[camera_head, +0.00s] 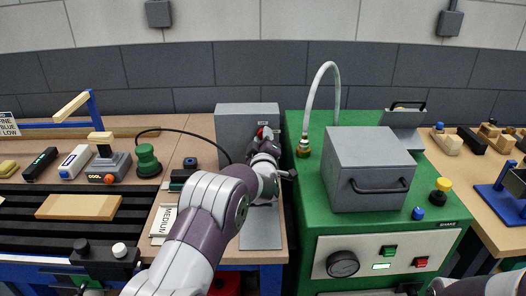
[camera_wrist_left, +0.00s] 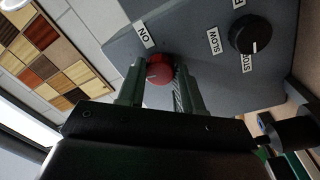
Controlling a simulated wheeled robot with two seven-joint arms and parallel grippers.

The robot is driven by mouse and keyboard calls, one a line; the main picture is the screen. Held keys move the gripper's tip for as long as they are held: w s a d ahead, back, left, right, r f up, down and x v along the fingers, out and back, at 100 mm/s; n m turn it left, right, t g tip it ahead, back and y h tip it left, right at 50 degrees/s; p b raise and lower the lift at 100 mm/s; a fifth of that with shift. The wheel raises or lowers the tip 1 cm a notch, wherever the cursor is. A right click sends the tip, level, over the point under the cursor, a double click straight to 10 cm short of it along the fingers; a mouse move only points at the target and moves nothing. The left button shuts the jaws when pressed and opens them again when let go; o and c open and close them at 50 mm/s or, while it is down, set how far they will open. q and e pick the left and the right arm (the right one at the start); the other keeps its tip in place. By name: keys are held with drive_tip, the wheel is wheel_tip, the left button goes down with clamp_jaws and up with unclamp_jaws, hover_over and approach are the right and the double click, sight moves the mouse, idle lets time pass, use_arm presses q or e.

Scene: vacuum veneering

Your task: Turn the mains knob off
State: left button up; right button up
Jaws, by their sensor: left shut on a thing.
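The mains knob is a red round knob (camera_wrist_left: 159,68) on a grey control box (camera_wrist_left: 205,45), beside a label reading "ON". A bit of the red knob (camera_head: 264,132) also shows in the head view above my left gripper. My left gripper (camera_wrist_left: 158,80) is shut on the red knob, one finger on each side of it. In the head view my left gripper (camera_head: 266,145) is in front of the grey box (camera_head: 232,122) and hides much of its face. My right gripper is not in view; only a piece of my right arm shows at the lower right corner.
A black knob (camera_wrist_left: 250,35) with "SLOW" labelling sits near the red knob on the same box. A green machine (camera_head: 310,215) with a grey hood (camera_head: 368,160) and hose stands to the right. A green-knobbed object (camera_head: 147,158) and a heating tool (camera_head: 108,167) are on the left bench.

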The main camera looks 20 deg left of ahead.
use_arm(q)
drive_tip(key=shift+f+n+b, duration=0.15)
drive_tip(key=shift+n+b, duration=1.05)
drive_tip(key=shift+b, duration=0.1)
drive_tip(key=o, duration=1)
drive_tip(key=shift+o, duration=0.2)
drive_tip(key=r+b+v, duration=0.1)
drive_tip(key=v, duration=1.1)
drive_tip(key=shift+s+d+f, duration=0.2)
drive_tip(key=shift+s+f, duration=0.15)
drive_tip(key=shift+f, duration=0.05)
drive_tip(key=shift+f, duration=0.1)
